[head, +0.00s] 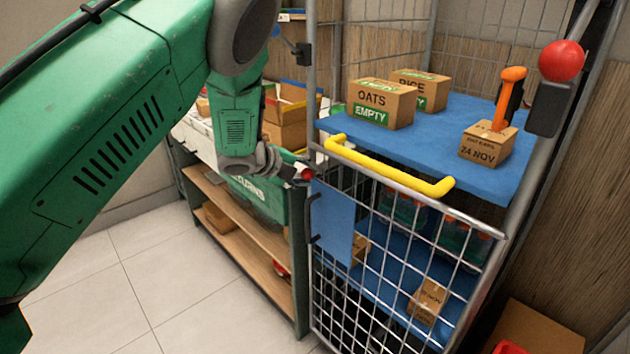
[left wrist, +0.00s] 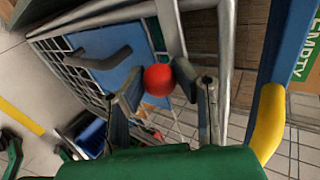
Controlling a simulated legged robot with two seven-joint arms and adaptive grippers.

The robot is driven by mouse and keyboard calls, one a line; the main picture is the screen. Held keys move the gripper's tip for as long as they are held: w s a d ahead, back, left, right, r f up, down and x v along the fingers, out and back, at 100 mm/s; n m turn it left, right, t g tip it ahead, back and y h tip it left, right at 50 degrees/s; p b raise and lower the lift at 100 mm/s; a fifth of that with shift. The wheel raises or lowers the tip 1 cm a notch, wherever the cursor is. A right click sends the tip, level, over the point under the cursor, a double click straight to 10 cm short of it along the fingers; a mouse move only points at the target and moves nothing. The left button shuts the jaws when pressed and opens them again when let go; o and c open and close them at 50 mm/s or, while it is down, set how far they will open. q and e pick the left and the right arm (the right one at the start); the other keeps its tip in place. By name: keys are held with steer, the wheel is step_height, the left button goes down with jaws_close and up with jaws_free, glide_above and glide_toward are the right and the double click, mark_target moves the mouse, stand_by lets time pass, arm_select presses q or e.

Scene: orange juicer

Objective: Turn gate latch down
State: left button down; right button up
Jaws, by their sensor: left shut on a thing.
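The gate latch shows as a red ball knob (head: 306,174) at the upper left corner of the cage cart's wire gate (head: 375,270). In the left wrist view the red knob (left wrist: 158,80) sits between the fingertips. My left gripper (head: 292,172) is shut on the latch knob and hides part of it. The latch's bar is mostly hidden, so its angle cannot be told. The gate carries a yellow handle (head: 388,168) on its top bar and a blue panel (head: 331,224) on its left side. My right gripper is not in view.
The cart's blue top shelf (head: 425,140) holds an OATS box (head: 381,103), a RICE box (head: 420,89) and a small dated box (head: 487,144). Another red ball (head: 561,61) is on the right post. A shelf unit (head: 245,225) stands left of the cart, with open floor beyond.

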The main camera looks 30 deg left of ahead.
arm_select(q)
steer(key=shift+d+f, duration=0.1)
steer(key=shift+d, duration=0.35)
steer(key=shift+a+f+m+b, duration=0.1)
steer(key=shift+a+m+b, duration=0.15)
steer(key=shift+m+b, duration=0.1)
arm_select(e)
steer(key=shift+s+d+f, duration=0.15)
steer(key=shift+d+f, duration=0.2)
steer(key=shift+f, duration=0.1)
arm_select(q)
steer(key=c, duration=1.4)
jaws_free()
steer(key=shift+d+f, duration=0.1)
steer(key=shift+o, duration=1)
steer(key=shift+w+f, duration=0.15)
steer(key=shift+w, duration=0.1)
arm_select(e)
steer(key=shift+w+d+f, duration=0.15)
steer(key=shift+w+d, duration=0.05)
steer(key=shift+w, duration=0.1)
